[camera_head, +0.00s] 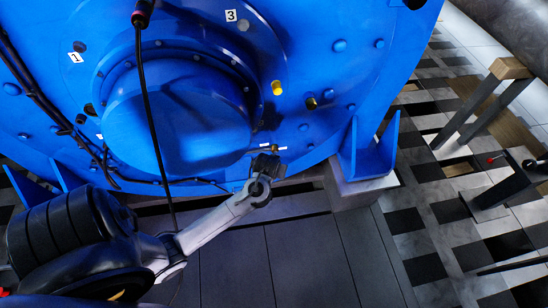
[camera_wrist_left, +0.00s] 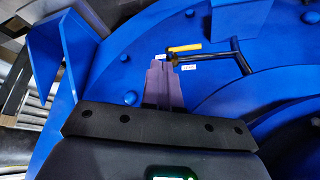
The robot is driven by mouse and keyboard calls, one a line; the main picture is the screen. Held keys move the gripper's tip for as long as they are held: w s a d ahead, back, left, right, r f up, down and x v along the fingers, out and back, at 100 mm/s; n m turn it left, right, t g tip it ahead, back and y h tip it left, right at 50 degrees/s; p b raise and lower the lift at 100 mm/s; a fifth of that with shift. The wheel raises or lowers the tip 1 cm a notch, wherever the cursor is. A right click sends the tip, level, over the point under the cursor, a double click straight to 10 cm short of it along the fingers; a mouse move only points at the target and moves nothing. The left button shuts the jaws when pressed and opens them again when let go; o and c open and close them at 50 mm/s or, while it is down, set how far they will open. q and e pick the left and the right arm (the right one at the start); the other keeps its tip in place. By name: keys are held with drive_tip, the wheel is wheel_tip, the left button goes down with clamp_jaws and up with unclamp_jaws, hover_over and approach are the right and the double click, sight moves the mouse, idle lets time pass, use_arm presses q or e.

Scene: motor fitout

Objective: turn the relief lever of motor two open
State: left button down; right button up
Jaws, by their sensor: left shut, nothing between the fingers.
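The large blue motor (camera_head: 180,115) fills the upper left of the head view; I cannot read which motor it is. A small lever with a yellow grip (camera_wrist_left: 186,47) shows in the left wrist view, beside a black bar handle (camera_wrist_left: 240,56). My left gripper (camera_head: 268,158) is at the motor's lower edge in the head view. In the left wrist view its fingers (camera_wrist_left: 168,62) are together, with the tips close to the yellow lever; contact cannot be told. My right gripper is out of view.
A black cable (camera_head: 152,120) hangs in front of the motor from a red-and-black plug (camera_head: 143,12). Labels 1 (camera_head: 77,57) and 3 (camera_head: 231,15) mark the housing. A blue foot bracket (camera_head: 368,150) stands right of my gripper. Metal stands (camera_head: 480,105) are farther right over tiled floor.

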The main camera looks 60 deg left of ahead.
use_arm(q)
drive_tip(key=w+a+f+n+g+y, duration=0.25)
drive_tip(key=a+n, duration=0.25)
drive_tip(key=a, duration=0.6)
drive_tip(key=shift+t, duration=0.45)
drive_tip(key=b+x, duration=0.6)
drive_tip(key=x, duration=0.3)
drive_tip(key=shift+w+f, duration=0.2)
drive_tip(key=shift+d+f+b, duration=0.2)
drive_tip(key=shift+f+b, duration=0.4)
drive_tip(key=shift+f, duration=0.4)
drive_tip(key=shift+s+d+f+b, duration=0.1)
drive_tip(key=shift+f+b, duration=0.05)
drive_tip(key=shift+f, duration=0.2)
drive_tip(key=shift+s+d+f+b, duration=0.1)
drive_tip(key=shift+f+b, duration=0.05)
drive_tip(key=shift+f, duration=0.25)
drive_tip(key=shift+d, duration=0.1)
